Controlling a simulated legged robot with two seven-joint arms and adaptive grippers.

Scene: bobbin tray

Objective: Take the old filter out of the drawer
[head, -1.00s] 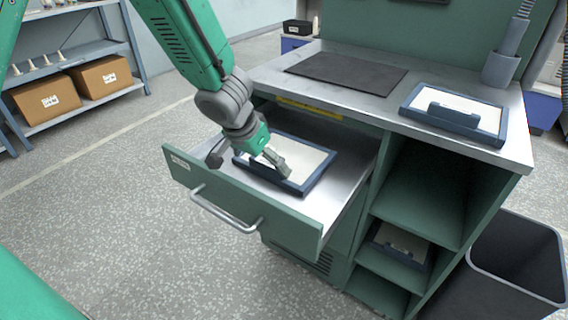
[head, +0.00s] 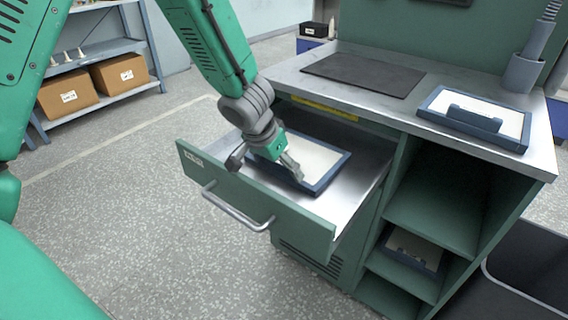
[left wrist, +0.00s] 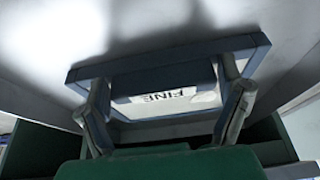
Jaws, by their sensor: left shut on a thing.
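The old filter (head: 332,172), a white panel in a blue frame, lies in the open drawer (head: 290,219) of the green cabinet. My left gripper (head: 291,172) reaches down over the drawer front to the filter's near side. The gripper hides part of the filter in the head view. My right gripper is not in view.
Another blue-framed filter (head: 449,101) lies on the metal worktop, right of a dark mat (head: 365,74). A similar one (head: 414,247) lies in a lower cubby. A dark bin (head: 530,262) stands at lower right. A shelf with boxes (head: 120,75) stands at back left.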

